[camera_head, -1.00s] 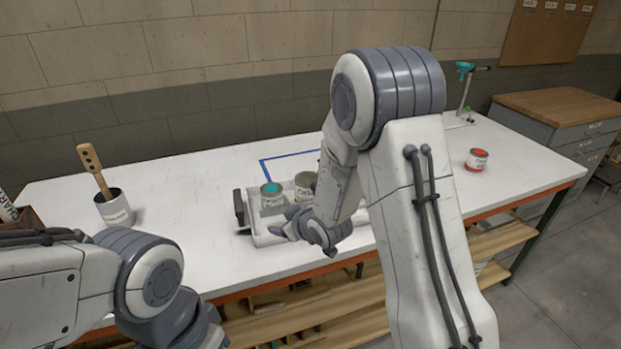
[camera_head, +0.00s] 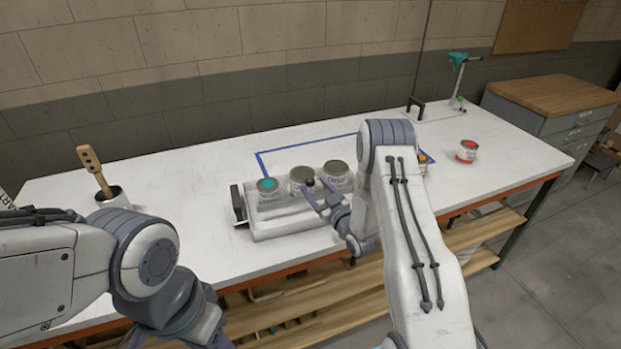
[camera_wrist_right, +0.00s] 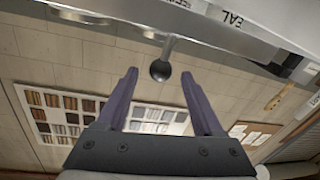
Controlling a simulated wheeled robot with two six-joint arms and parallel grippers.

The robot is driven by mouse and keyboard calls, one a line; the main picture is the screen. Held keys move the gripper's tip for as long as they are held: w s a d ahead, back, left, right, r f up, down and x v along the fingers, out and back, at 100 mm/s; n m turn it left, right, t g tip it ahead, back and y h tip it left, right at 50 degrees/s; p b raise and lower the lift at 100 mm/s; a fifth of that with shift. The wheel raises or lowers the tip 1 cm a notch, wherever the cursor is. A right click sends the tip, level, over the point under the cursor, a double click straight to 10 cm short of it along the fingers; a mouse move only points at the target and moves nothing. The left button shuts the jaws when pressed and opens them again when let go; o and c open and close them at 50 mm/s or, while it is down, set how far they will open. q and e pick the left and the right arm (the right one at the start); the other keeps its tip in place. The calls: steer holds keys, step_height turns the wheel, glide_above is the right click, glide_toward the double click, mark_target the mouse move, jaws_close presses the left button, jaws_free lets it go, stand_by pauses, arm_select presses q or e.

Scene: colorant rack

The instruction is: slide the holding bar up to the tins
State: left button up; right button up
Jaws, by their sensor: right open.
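Three tins stand in a row on a white rack (camera_head: 290,228) on the bench: one with a teal top (camera_head: 268,196), a middle tin (camera_head: 299,174) and a right tin (camera_head: 336,172). My right gripper (camera_head: 315,186) is open in front of the middle and right tins. In the right wrist view, a black ball knob (camera_wrist_right: 160,70) on a grey rod lies between the open fingertips (camera_wrist_right: 160,75), with a gap on both sides. I cannot clearly make out the holding bar itself. My left arm shows at lower left, but its fingertips are out of frame.
A pot with a wooden paddle (camera_head: 95,172) stands at left. A red-topped tin (camera_head: 467,151) and a stand with a teal head (camera_head: 458,72) are at right. A blue taped outline (camera_head: 290,149) lies behind the rack. The bench between pot and rack is clear.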

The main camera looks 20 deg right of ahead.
mark_target(313, 185)
steer(key=shift+w+a+p, duration=0.2)
steer(key=shift+w, duration=0.7)
steer(key=shift+w+a+p, duration=0.15)
steer(key=shift+w, duration=0.75)
jaws_close()
